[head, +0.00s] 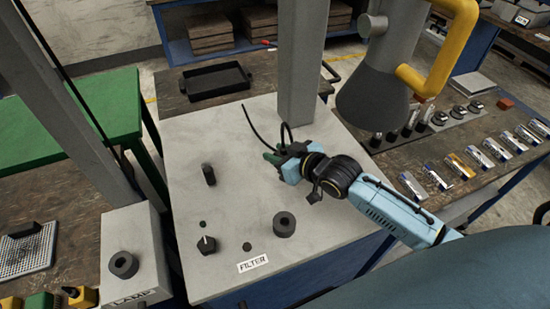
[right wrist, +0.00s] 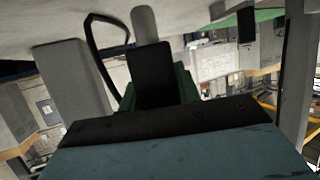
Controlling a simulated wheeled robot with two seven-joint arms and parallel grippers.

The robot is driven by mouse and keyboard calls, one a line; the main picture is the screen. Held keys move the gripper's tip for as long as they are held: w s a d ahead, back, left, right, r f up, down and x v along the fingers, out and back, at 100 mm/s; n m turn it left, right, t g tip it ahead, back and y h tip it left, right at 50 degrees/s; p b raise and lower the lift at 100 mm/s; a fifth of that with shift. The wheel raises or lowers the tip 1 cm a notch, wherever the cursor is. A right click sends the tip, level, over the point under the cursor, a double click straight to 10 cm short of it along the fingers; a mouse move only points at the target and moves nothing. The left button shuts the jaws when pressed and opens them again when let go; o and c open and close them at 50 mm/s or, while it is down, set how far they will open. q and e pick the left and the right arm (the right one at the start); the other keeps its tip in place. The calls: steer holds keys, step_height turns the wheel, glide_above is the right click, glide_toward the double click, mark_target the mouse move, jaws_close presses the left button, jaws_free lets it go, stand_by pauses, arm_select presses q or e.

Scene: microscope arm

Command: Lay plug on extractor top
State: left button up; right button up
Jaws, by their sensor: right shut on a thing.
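My right gripper (head: 278,156) reaches in from the right over the extractor top (head: 225,130), a pale grey cabinet top with a FILTER label at its front. It is shut on the plug, a dark piece with a black cable; my fingers hide most of it. In the right wrist view the dark plug (right wrist: 152,75) sits in front of the gripper, with green edges beside it and a black cable loop (right wrist: 92,40) to its left. I cannot tell whether the plug touches the top. My left gripper is not in view.
A black socket ring (head: 284,226), a knob (head: 206,244) and a black upright piece (head: 208,174) stand on the top. A grey post (head: 300,65) rises at its back, and a dark hood (head: 375,100) hangs at right. The left back of the top is clear.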

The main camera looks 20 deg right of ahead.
steer(key=shift+w+a+f, duration=0.15)
steer(key=shift+w+f, duration=0.15)
steer(key=shift+f, duration=0.6)
steer(key=shift+w+a+f, duration=0.1)
steer(key=shift+w+f, duration=0.15)
steer(key=shift+f, duration=0.6)
steer(key=shift+f, duration=0.1)
steer(key=o, duration=1)
steer(key=shift+s+d, duration=0.1)
steer(key=shift+s, duration=0.05)
steer(key=v, duration=1.1)
steer(key=shift+s+d+r, duration=0.1)
steer(key=shift+s+r, duration=0.2)
